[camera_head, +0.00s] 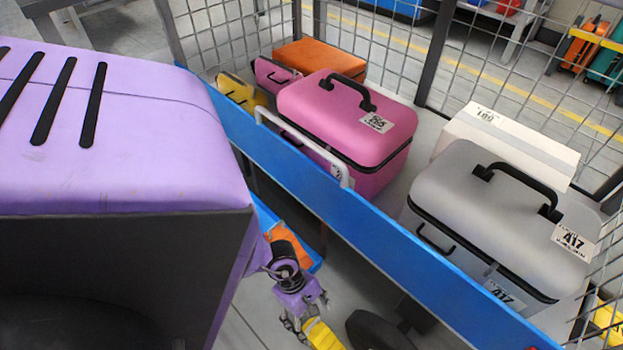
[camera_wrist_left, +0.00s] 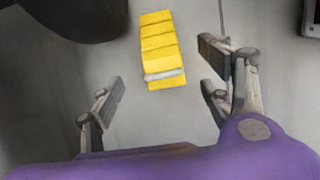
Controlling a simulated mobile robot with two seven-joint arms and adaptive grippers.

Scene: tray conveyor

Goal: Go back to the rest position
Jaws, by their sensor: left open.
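My left gripper (camera_head: 303,318) hangs low beside the cart, above the grey floor, below the blue rail. A yellow segmented object (camera_wrist_left: 162,48) with a pale band lies beyond the fingers, apparently on the floor; a yellow piece (camera_head: 322,335) also shows by the gripper in the head view. My right gripper is not in view.
A mesh-sided cart with a blue rail (camera_head: 400,245) holds a pink case (camera_head: 345,110), a grey case (camera_head: 500,205), a white box (camera_head: 510,145) and an orange case (camera_head: 320,58). A dark wheel (camera_head: 375,330) is near the gripper. An orange item (camera_head: 287,240) lies on a blue surface below.

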